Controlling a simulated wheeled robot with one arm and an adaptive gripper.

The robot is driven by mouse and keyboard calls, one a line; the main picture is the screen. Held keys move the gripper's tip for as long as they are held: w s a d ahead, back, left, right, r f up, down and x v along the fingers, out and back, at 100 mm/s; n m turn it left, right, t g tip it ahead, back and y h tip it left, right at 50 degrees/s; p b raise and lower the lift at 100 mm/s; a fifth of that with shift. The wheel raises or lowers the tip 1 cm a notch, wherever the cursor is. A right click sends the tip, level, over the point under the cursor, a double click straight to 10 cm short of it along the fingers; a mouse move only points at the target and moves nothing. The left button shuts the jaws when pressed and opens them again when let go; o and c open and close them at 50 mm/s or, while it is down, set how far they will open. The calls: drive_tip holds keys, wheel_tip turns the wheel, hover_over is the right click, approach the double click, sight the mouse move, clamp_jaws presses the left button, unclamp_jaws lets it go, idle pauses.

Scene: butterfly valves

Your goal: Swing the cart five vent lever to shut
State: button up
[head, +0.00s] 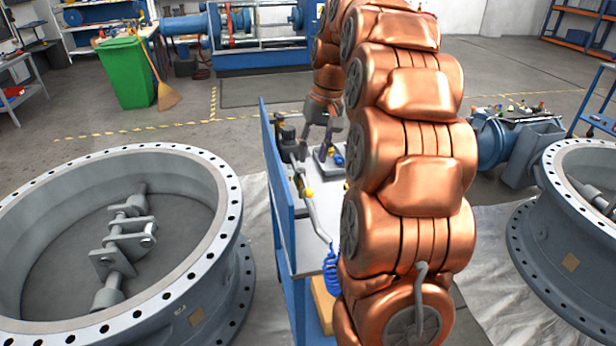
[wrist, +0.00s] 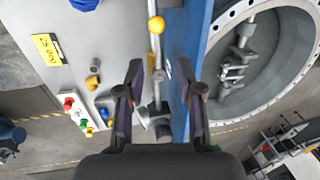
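The cart (head: 317,212) stands in the middle of the head view, with a grey top and a blue upright panel (head: 279,190) along its left side. A grey pipe (head: 316,214) with yellow parts runs along the panel. In the wrist view a pale rod (wrist: 152,62) with a yellow rounded end (wrist: 156,25) lies beside the blue panel (wrist: 194,45); I cannot tell surely that it is the vent lever. My gripper (wrist: 160,72) is open, its fingers either side of the rod and panel edge. Contact is not visible. My arm hides part of the cart.
Large flanged valve bodies stand left (head: 120,245) and right (head: 585,215) of the cart. A yellow label (wrist: 48,48) and a strip of coloured knobs (wrist: 78,110) are on the cart. A blue coiled hose (head: 332,270) hangs in front. A green bin (head: 127,72) stands behind.

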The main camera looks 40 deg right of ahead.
sight(307, 186)
drive_tip(key=shift+w+a+f+p, duration=0.15)
drive_tip(key=shift+f+p, duration=0.25)
drive_tip(key=shift+f, duration=0.9)
drive_tip(key=shift+a+f+p, duration=0.2)
drive_tip(key=shift+f+p, duration=0.2)
drive_tip(key=shift+f, duration=0.9)
drive_tip(key=shift+w+a+f+p, duration=0.15)
drive_tip(key=shift+f+p, duration=0.25)
drive_tip(key=shift+f, duration=0.9)
drive_tip(key=shift+s, duration=0.1)
clamp_jaws()
drive_tip(key=shift+f, duration=0.1)
